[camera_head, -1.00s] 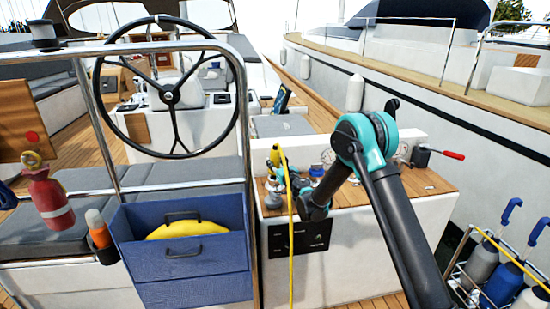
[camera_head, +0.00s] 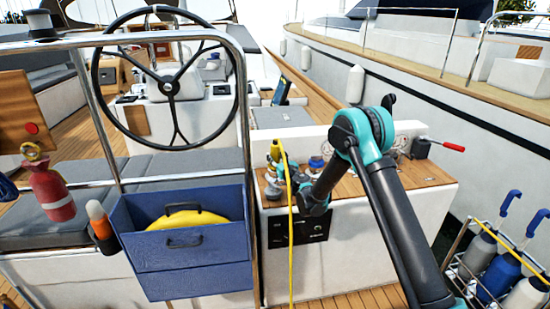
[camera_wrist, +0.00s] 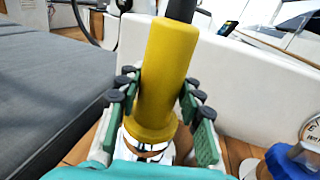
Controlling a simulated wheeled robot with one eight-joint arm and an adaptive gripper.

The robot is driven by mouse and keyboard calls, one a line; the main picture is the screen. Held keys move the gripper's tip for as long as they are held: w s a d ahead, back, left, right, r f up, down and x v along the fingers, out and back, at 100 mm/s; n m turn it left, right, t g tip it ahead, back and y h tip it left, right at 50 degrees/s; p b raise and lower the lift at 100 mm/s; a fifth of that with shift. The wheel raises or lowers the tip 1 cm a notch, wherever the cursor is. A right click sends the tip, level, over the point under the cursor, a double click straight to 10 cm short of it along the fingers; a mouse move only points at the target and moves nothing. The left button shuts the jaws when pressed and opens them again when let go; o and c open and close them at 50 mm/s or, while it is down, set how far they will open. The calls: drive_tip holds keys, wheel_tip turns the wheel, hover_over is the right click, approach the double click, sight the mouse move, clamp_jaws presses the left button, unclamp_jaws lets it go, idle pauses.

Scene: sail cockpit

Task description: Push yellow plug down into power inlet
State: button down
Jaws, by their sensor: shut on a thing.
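The yellow plug (camera_wrist: 162,80) stands upright between the two green-padded fingers of my gripper (camera_wrist: 160,105) in the wrist view, with a black cable end at its top. My gripper is shut on it. Below the plug's lower rim a shiny metal ring shows, likely the power inlet (camera_wrist: 149,149); whether the plug is fully seated I cannot tell. In the head view the plug (camera_head: 275,150) is small, with a yellow cable (camera_head: 290,225) hanging down the cabinet front. My gripper (camera_head: 273,178) is there at the wooden top, partly hidden by my arm.
A blue cap (camera_wrist: 290,160) sits on a fitting at the right of the wrist view. A red-handled winch (camera_head: 421,149) stands on the right of the wooden top (camera_head: 345,190). A blue open drawer box (camera_head: 195,265) and steel rail (camera_head: 247,150) are to the left.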

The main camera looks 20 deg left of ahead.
drive_tip(key=shift+f, duration=0.55)
idle(0.7)
drive_tip(key=c, duration=1.3)
unclamp_jaws()
drive_tip(key=shift+v, duration=5.5)
